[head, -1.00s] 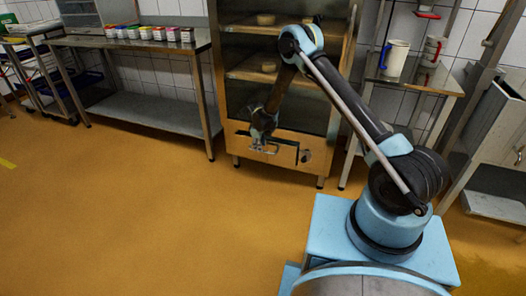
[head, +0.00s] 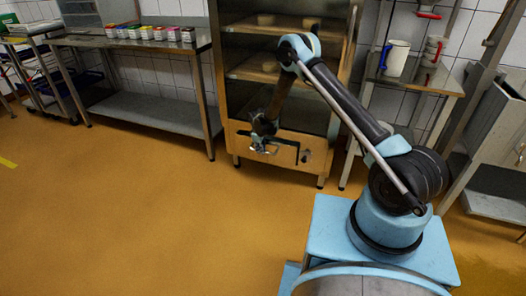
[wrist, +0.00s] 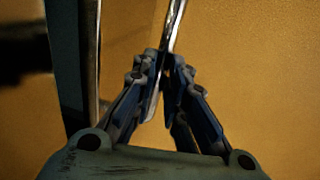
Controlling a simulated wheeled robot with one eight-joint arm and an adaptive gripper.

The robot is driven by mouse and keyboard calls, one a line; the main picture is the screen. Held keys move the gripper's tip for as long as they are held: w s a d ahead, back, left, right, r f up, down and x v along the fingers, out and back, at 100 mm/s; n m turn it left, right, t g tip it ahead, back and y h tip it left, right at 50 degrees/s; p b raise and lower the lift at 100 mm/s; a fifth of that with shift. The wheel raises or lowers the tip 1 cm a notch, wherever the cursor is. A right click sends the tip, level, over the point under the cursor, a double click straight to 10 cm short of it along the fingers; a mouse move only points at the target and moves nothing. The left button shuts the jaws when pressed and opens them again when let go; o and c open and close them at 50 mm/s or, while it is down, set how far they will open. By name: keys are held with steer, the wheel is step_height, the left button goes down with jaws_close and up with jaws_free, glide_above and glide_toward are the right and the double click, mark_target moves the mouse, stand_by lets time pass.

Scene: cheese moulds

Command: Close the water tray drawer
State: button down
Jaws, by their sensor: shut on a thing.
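The water tray drawer (head: 288,155) is low in the front of the wooden cabinet (head: 315,146). Its dark edges show against the pale panel, but my gripper and arm hide part of it, so I cannot tell exactly how far out it stands. My gripper (head: 260,149) is at the left part of the drawer front. In the wrist view, my gripper (wrist: 165,75) is shut on a thin shiny metal bar, the drawer handle (wrist: 174,25). A dark upright edge and a second metal strip show at the left of that view.
A steel table (head: 140,42) with small coloured boxes stands at the left. Another steel table (head: 425,84) with a white jug (head: 397,58) stands at the right. The orange floor before the cabinet is clear.

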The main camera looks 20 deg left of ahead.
steer(key=shift+w, duration=0.1)
steer(key=shift+w+d, duration=0.1)
steer(key=shift+w, duration=1.95)
steer(key=c, duration=1.6)
jaws_free()
step_height(320, 180, up, 12)
steer(key=s, duration=0.2)
steer(key=shift+s+f, duration=0.15)
